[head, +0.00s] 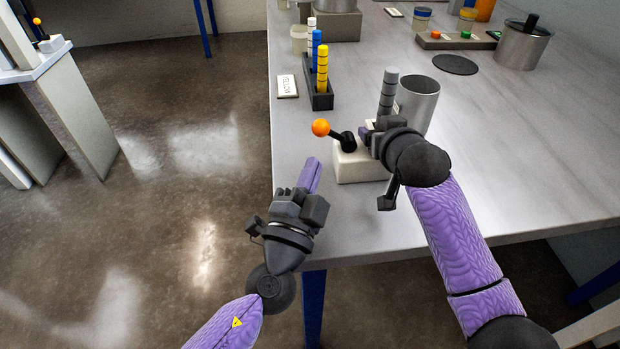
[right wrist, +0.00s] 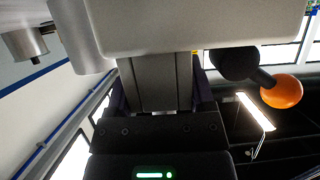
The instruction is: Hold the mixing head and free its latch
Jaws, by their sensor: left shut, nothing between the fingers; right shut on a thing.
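The mixing head shows as a cream block (head: 356,168) near the table's left front edge. Its latch appears to be the black lever (head: 337,134) with an orange ball knob (head: 320,127), pointing left; the knob also shows in the right wrist view (right wrist: 282,92). My right gripper (head: 368,140) is shut on the mixing head, whose pale body (right wrist: 190,25) fills the top of the wrist view. The exact grip is partly hidden by my wrist. My left gripper (head: 312,168) is shut and empty at the table edge, below and left of the knob, apart from it.
A metal beaker (head: 420,104) and a grey ringed column (head: 388,92) stand just behind my right gripper. A dark rack (head: 318,96) with coloured ringed columns and a label card (head: 287,86) lie further back. The table's right side (head: 540,150) is clear.

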